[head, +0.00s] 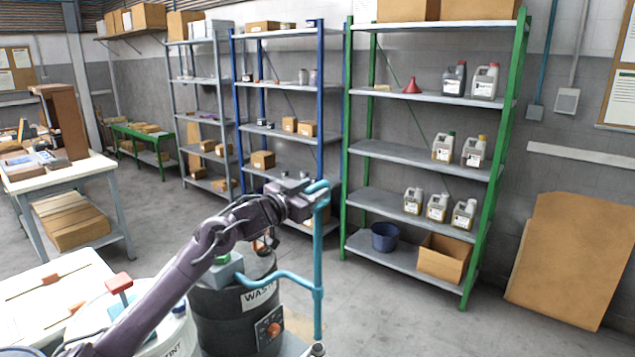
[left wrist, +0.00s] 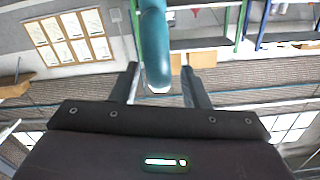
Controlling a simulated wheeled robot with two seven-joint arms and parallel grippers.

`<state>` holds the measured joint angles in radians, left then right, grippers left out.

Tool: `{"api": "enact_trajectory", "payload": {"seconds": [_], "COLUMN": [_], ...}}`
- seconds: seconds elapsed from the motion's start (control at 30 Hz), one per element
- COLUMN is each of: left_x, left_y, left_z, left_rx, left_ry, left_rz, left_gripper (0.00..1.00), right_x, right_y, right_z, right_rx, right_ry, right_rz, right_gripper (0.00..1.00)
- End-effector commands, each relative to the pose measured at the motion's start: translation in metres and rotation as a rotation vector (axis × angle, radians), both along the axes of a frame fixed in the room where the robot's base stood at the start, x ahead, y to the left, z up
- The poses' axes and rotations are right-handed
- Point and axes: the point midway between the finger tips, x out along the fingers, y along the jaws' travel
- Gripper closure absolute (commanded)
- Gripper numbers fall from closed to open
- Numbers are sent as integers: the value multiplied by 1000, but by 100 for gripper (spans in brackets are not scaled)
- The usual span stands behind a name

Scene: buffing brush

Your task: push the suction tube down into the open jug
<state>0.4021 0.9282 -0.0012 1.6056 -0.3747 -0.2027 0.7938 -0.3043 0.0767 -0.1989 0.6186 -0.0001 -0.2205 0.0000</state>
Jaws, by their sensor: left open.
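The suction tube (head: 318,262) is a teal upright pipe with a bent top, joined low down by a teal side branch from the black waste drum. My left gripper (head: 314,194) is at the tube's bent top in the head view. In the left wrist view the teal tube (left wrist: 154,42) shows between the open, spread fingers of my left gripper (left wrist: 160,78), with a gap on each side. At the bottom edge of the head view, a small pale top (head: 316,349) shows below the tube; I cannot tell whether it is the open jug's mouth. My right gripper is not in view.
The black waste drum (head: 232,318) stands left of the tube, partly behind my arm. A white container (head: 172,338) and a pale table (head: 40,290) are at lower left. A green-posted shelf (head: 410,153) with several jugs stands behind.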

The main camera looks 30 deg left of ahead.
Motion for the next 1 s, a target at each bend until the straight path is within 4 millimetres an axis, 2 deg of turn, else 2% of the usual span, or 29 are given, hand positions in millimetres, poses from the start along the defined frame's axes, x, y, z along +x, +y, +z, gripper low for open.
{"api": "enact_trajectory", "payload": {"seconds": [0.2,0.57,0.87,1.0], "left_x": [20,24,24,24], "left_y": [-1,-2,-1,-1], "left_z": [2,-1,-1,-1], "left_rx": [-1,1,1,1], "left_ry": [-1,1,1,1], "left_rz": [2,1,2,2], "left_gripper": [59,59,98,100], "right_x": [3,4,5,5], "right_y": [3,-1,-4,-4], "right_z": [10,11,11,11], "right_rx": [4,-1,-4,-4], "right_ry": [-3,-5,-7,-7], "right_rz": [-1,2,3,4], "right_gripper": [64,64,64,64]}}
